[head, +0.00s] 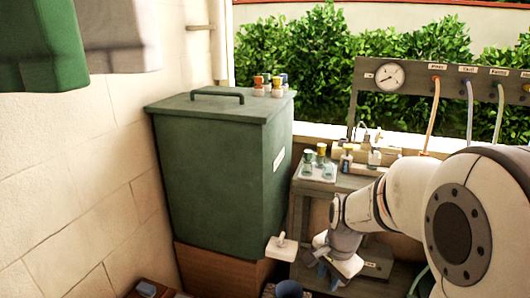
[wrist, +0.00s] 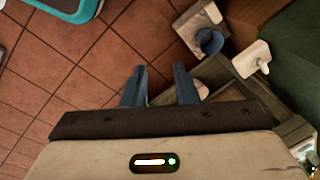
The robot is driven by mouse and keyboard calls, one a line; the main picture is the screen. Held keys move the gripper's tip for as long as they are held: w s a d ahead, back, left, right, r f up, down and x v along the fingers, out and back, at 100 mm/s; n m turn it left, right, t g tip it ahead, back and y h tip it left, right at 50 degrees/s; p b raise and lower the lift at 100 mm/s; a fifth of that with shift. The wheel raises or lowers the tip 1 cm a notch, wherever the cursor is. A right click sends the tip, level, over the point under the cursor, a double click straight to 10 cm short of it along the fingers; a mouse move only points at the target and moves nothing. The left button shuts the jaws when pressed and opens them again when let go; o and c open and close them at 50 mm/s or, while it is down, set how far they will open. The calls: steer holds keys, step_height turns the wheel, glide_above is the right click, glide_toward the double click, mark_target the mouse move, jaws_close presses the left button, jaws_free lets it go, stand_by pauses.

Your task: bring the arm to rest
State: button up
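In the head view my gripper (head: 328,272) hangs low at the bottom centre, at the end of my white arm, pointing down in front of the wooden shelf stand. I see nothing held in it.
A green lidded bin (head: 220,170) stands left of my arm, with small capped bottles on its lid. Bottles stand on the shelf (head: 318,180) behind. A blue cup (wrist: 209,40) and a white block (wrist: 250,60) are near my gripper. Tiled floor (wrist: 60,70) is open at left.

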steer(key=s+r+n+t+p, duration=0.1)
steer(key=s+r+n+p, duration=0.7)
steer(key=s+r, duration=0.5)
step_height(320, 180, up, 4)
steer(key=n, duration=0.2)
steer(key=shift+s+n+h, duration=0.3)
steer(key=shift+s+n, duration=0.05)
steer(key=shift+n, duration=0.05)
stand_by(0.4)
steer(key=shift+o, duration=1.2)
